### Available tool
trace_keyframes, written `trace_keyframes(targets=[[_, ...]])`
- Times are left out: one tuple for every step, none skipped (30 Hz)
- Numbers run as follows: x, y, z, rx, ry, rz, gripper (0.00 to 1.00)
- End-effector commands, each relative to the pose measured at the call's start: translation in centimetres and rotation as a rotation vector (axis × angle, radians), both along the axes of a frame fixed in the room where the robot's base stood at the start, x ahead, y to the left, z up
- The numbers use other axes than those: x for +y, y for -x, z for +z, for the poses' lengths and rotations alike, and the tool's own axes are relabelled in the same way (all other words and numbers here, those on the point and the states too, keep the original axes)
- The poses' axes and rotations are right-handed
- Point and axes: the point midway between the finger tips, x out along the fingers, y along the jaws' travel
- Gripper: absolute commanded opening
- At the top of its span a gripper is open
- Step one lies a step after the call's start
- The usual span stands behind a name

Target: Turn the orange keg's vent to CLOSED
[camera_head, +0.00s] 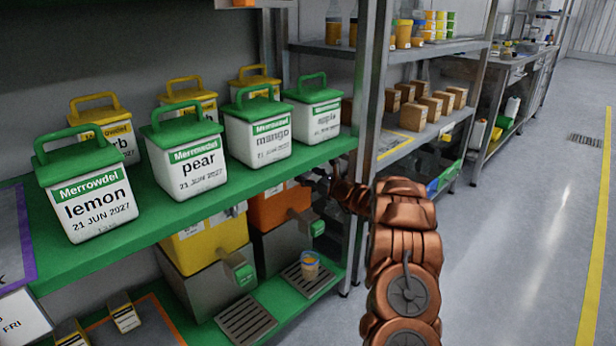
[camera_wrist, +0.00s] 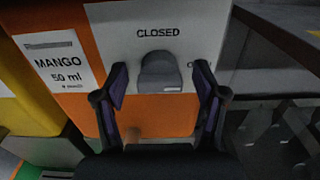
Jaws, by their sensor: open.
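The orange keg (camera_head: 270,210) stands on the lower shelf at the right end, under the green shelf. In the wrist view its orange side (camera_wrist: 115,30) carries a "MANGO 50 ml" label (camera_wrist: 58,65) and a white vent plate (camera_wrist: 200,25). The plate reads "CLOSED" above a grey vent knob (camera_wrist: 160,70); a second word at the right is partly hidden by a finger. I cannot tell clearly where the knob points. My gripper (camera_wrist: 160,82) is open, with one finger on each side of the knob; contact is not clear. In the head view my gripper (camera_head: 322,184) is beside the keg, partly hidden.
A yellow keg (camera_head: 207,240) stands left of the orange one. A cup (camera_head: 310,266) sits on the drip tray (camera_head: 300,284) below. The green shelf (camera_head: 130,232) with several lidded tubs is overhead. A metal post (camera_head: 366,90) is close to my arm. The floor at right is clear.

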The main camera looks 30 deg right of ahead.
Motion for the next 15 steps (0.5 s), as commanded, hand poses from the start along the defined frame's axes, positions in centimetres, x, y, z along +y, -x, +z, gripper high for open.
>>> trace_keyframes(targets=[[0.0, 0.01, 0.0, 0.0, 0.0, 0.0, 0.71], [0.0, 0.01, 0.0, 0.0, 0.0, 0.0, 0.71], [0.0, 0.01, 0.0, 0.0, 0.0, 0.0, 0.68], [0.01, 0.02, -0.01, 0.0, 0.0, 0.0, 0.65], [0.01, 0.02, -0.01, 0.0, 0.0, 0.0, 0.61], [0.01, 0.02, -0.02, 0.0, 0.0, 0.0, 0.57], [0.01, 0.02, -0.02, 0.0, 0.0, 0.0, 0.54], [0.01, 0.02, -0.02, 0.0, 0.0, 0.0, 0.51], [0.01, 0.02, -0.02, 0.0, 0.0, 0.0, 0.47], [0.01, 0.02, -0.03, 0.0, 0.0, 0.0, 0.44], [0.01, 0.02, -0.03, 0.0, 0.0, 0.0, 0.41], [0.01, 0.02, -0.03, 0.0, 0.0, 0.0, 0.36], [0.01, 0.02, -0.03, 0.0, 0.0, 0.0, 0.33], [0.01, 0.02, -0.03, 0.0, 0.0, 0.0, 0.3], [0.01, 0.02, -0.03, 0.0, 0.0, 0.0, 0.26]])
